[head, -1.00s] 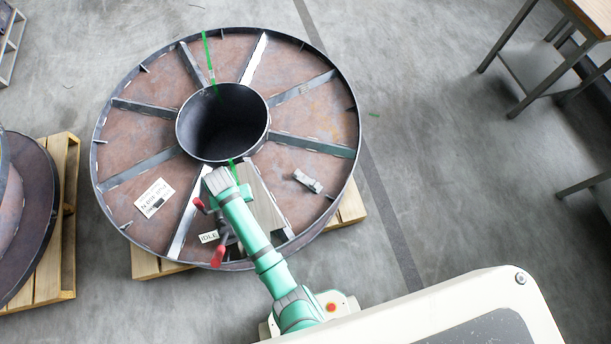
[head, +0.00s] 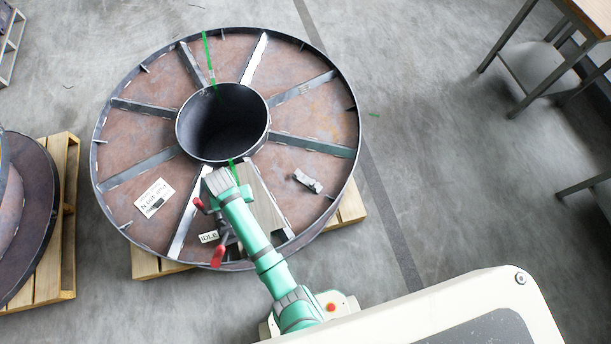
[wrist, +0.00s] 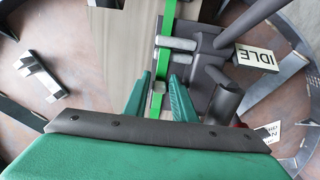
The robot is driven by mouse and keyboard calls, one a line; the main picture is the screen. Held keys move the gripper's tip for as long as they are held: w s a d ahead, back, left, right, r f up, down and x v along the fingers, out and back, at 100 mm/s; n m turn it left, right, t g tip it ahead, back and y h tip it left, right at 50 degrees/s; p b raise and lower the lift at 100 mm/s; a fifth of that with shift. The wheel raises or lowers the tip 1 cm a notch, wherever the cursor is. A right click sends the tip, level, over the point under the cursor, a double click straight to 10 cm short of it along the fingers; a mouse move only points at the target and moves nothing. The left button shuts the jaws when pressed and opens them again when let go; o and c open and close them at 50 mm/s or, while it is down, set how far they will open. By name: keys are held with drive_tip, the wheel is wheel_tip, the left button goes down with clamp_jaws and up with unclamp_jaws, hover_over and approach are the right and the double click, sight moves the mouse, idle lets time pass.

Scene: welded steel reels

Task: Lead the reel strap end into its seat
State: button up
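The green strap (head: 206,55) crosses the far side of the steel reel (head: 130,106) and reappears at the near side of the hub. In the wrist view the strap (wrist: 166,32) runs down past a grey buckle-like device with pale pins (wrist: 177,43) and passes between my fingers. My gripper (wrist: 160,76) has its two green fingers apart, one on each side of the strap, with a narrow gap showing on the right. Whether the left finger touches the strap is unclear. The strap end and its seat are hard to make out; my arm hides this area in the head view.
An IDLE tag (head: 209,237) and a red-handled lever (head: 218,256) are beside my wrist. A small metal block (head: 308,181) lies on the reel to the right. Raised spokes (head: 302,87) divide the reel face. A wooden pallet (head: 351,207) is underneath; open floor lies to the right.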

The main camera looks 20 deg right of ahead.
drive_tip(key=shift+r, duration=1.8)
drive_tip(key=shift+o, duration=0.2)
drive_tip(key=o, duration=0.5)
